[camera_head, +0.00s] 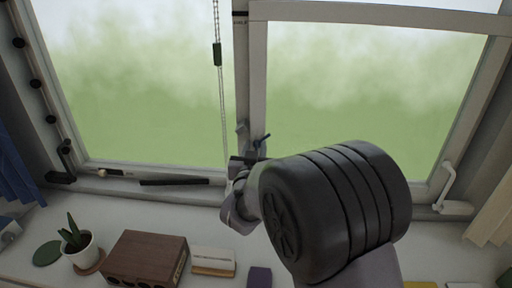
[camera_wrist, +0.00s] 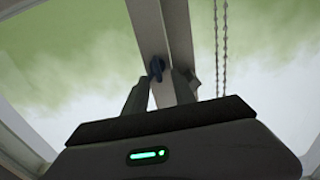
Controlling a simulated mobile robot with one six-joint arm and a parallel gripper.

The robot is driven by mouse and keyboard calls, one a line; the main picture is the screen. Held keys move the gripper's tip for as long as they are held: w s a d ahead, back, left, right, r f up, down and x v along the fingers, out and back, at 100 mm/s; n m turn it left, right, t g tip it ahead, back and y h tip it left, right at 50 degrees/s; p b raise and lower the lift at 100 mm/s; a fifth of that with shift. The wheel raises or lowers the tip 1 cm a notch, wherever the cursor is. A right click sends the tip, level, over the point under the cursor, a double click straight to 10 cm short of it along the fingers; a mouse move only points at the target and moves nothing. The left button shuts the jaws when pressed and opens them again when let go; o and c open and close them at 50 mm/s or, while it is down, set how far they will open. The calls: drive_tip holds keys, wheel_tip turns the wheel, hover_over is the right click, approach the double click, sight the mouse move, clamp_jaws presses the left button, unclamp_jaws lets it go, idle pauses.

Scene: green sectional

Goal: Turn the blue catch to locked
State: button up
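The small blue catch (camera_head: 263,140) is on the window's middle upright, low down near the sill. In the wrist view the blue catch (camera_wrist: 157,68) shows between and just beyond my fingertips. My gripper (camera_wrist: 160,84) has its two fingers apart, with nothing held between them. In the head view my gripper (camera_head: 245,162) is right below the catch, partly hidden by my wrist. I cannot tell whether a finger touches the catch.
A beaded chain with a dark green toggle (camera_head: 217,54) hangs just left of the upright. A white handle (camera_head: 449,188) is on the right frame. A potted plant (camera_head: 79,245), a brown wooden box (camera_head: 147,258) and small boxes stand on the surface below.

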clamp_jaws()
idle(0.5)
drive_tip(key=n, duration=0.5)
drive_tip(key=shift+a, duration=0.3)
drive_tip(key=n, duration=0.4)
drive_tip(key=shift+a+f+p, duration=0.15)
drive_tip(key=shift+a+p, duration=0.1)
drive_tip(key=shift+p, duration=0.1)
drive_tip(key=n, duration=0.1)
drive_tip(key=n+p, duration=0.1)
drive_tip(key=n, duration=0.3)
drive_tip(key=shift+a+f, duration=0.15)
drive_tip(key=shift+f, duration=0.1)
drive_tip(key=shift+f+n+p, duration=0.15)
drive_tip(key=shift+n+p, duration=0.3)
drive_tip(key=shift+n, duration=0.5)
drive_tip(key=shift+f+n+p, duration=0.1)
drive_tip(key=shift+n+p, duration=0.35)
drive_tip(key=shift+n, duration=0.5)
